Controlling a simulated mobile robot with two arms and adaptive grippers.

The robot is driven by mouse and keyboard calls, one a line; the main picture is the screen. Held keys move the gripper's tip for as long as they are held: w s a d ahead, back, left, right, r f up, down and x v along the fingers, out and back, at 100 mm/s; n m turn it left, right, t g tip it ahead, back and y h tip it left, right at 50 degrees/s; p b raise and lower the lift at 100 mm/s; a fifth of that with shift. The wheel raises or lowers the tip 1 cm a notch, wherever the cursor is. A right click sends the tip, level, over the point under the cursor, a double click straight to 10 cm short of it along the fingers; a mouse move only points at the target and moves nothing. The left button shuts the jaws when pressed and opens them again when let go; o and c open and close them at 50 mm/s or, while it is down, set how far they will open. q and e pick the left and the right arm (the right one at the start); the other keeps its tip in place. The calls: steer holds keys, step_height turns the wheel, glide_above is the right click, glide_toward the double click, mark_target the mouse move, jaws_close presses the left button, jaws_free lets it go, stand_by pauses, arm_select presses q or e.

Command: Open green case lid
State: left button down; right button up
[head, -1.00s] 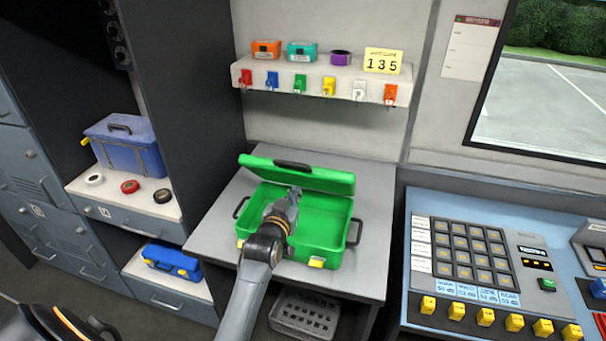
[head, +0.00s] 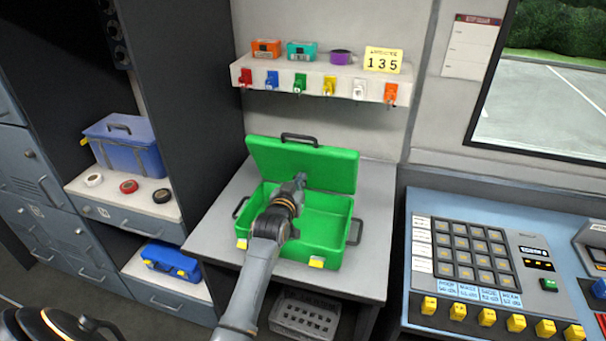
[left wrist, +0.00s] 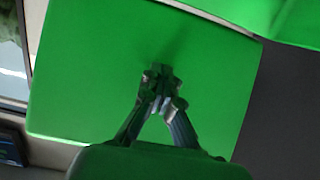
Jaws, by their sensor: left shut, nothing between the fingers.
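The green case (head: 325,226) sits on the grey table, its body open at the top. Its green lid (head: 330,168) is swung up and leans back, near upright, with a dark handle (head: 299,138) on its top edge. My left gripper (head: 301,178) is shut and empty at the inner face of the lid, above the case body. In the left wrist view the shut fingertips (left wrist: 162,78) are against or very close to the lid's inner face (left wrist: 95,75); I cannot tell if they touch. The right gripper is not clearly visible.
A wall shelf (head: 320,82) with small boxes and hanging coloured keys is behind the case. A control panel (head: 480,260) stands at the right. Shelves with a blue box (head: 125,150) are at the left. Bare grey table (head: 375,225) lies right of the case.

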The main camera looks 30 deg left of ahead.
arm_select(q)
steer(key=p+v, duration=0.2)
steer(key=v, duration=0.2)
steer(key=f+p+v, duration=0.1)
steer(key=p+v, duration=0.2)
steer(key=v, duration=0.2)
steer(key=p+v, duration=0.3)
steer(key=v, duration=0.1)
steer(key=shift+s+d+f, duration=0.1)
steer(key=shift+s+f, duration=0.2)
steer(key=shift+s, duration=0.05)
steer(key=f+v, duration=0.1)
steer(key=v, duration=1)
steer(key=shift+s+f+p, duration=0.2)
steer(key=shift+f+p, duration=0.15)
steer(key=shift+f, duration=0.05)
steer(key=shift+d+f, duration=0.1)
steer(key=shift+f, duration=0.05)
